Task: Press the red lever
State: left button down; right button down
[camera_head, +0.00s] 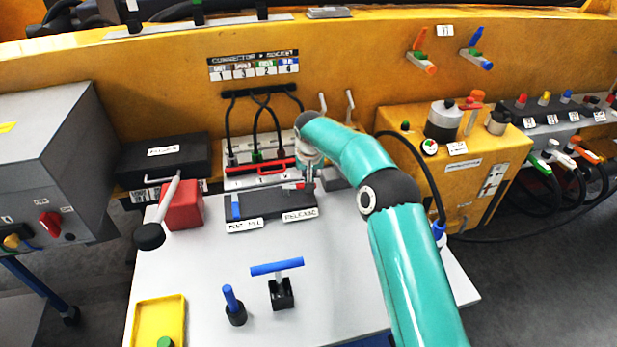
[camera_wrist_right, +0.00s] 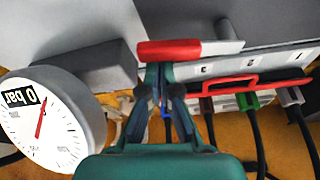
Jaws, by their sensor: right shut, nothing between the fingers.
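The red lever (camera_wrist_right: 183,49) shows in the right wrist view as a red grip on a grey shaft, just past my fingertips. In the head view only a small red part of the lever (camera_head: 292,187) shows, above the RELEASE label on the dark block. My right gripper (camera_wrist_right: 160,75) is shut and empty, with its fingertips right at the left part of the red grip; I cannot tell whether they touch. In the head view my right gripper (camera_head: 308,180) points down beside the lever, partly hidden by its own arm. My left gripper is not in view.
A round gauge (camera_wrist_right: 40,120) reading 0 bar stands left of the gripper in the wrist view. A red bar (camera_head: 262,168) and plugged cables lie behind the block. A blue lever (camera_head: 236,207) is at its left end. A blue T-handle (camera_head: 278,268) stands in front.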

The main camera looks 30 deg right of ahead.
jog(key=shift+s+a+m, duration=0.1)
jog(key=shift+s+m, duration=0.05)
jog(key=shift+m, duration=0.15)
jog(key=m+b, duration=0.1)
jog(key=s+m+h+b, duration=0.1)
jog(key=b, duration=0.1)
jog(key=shift+s+a+f+m+g, duration=0.2)
jog(key=shift+s+a+m+g, duration=0.05)
jog(key=shift+a+m+g, duration=0.05)
jog(key=m, duration=0.1)
jog(key=s+a+m+b, duration=0.1)
jog(key=shift+s+r+m+g+h, duration=0.1)
jog(key=shift+s+m+g+h, duration=0.1)
jog(key=shift+m+g+h, duration=0.15)
jog(key=m, duration=0.1)
jog(key=s+a+m+g, duration=0.1)
jog(key=shift+r+m, duration=0.15)
jog(key=shift+m, duration=0.2)
jog(key=a+m, duration=0.1)
jog(key=m, duration=0.1)
jog(key=s+a+m+g+p, duration=0.1)
jog(key=m, duration=0.1)
jog(key=shift+a+m+h, duration=0.25)
jog(key=shift+m, duration=0.05)
jog(key=shift+s+a, duration=0.15)
jog(key=shift+a, duration=0.85)
jog(key=shift+d, duration=0.15)
